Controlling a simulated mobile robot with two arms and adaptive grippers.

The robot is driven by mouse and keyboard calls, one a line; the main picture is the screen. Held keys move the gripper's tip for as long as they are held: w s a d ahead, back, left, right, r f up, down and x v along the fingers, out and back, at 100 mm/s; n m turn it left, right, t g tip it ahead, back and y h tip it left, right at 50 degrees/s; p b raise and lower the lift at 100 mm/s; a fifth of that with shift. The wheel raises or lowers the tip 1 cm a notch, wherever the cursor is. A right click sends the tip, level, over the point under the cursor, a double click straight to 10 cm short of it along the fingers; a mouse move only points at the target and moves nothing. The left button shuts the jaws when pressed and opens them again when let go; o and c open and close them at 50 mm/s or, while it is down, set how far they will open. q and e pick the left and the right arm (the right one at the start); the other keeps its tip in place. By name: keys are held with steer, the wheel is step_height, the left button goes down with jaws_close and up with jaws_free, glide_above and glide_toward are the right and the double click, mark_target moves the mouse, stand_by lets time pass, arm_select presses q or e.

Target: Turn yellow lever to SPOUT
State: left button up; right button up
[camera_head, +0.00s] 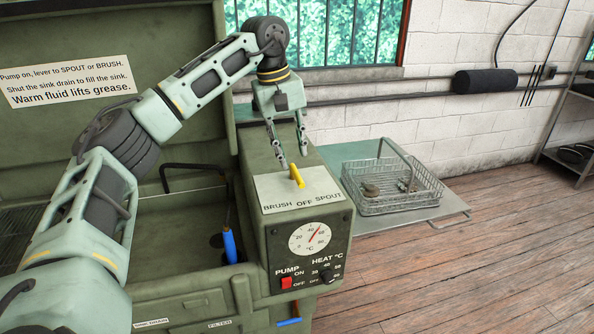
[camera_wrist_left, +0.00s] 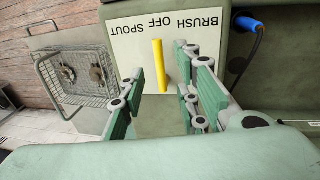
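The yellow lever (camera_head: 297,176) stands on the white label plate (camera_head: 318,184) on top of the green control box; the plate reads BRUSH, OFF, SPOUT. The lever lies nearest the OFF word. My left gripper (camera_head: 293,158) is just above and behind the lever, pointing down, with its fingers apart. In the left wrist view the lever (camera_wrist_left: 160,66) shows between and beyond the two open fingers (camera_wrist_left: 163,105); I cannot tell whether they touch it. My right gripper is in neither view.
The control box front has a dial (camera_head: 315,238), a red pump switch (camera_head: 286,282) and a heat knob (camera_head: 326,277). A blue handle (camera_head: 229,245) hangs by the sink at left. A wire basket (camera_head: 347,188) with metal parts stands on a shelf at right.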

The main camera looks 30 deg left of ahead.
mark_target(299, 177)
arm_select(q)
steer(key=f, duration=0.4)
steer(key=w+d+f, duration=0.1)
steer(key=f, duration=0.1)
steer(key=shift+f+p, duration=0.3)
jaws_close()
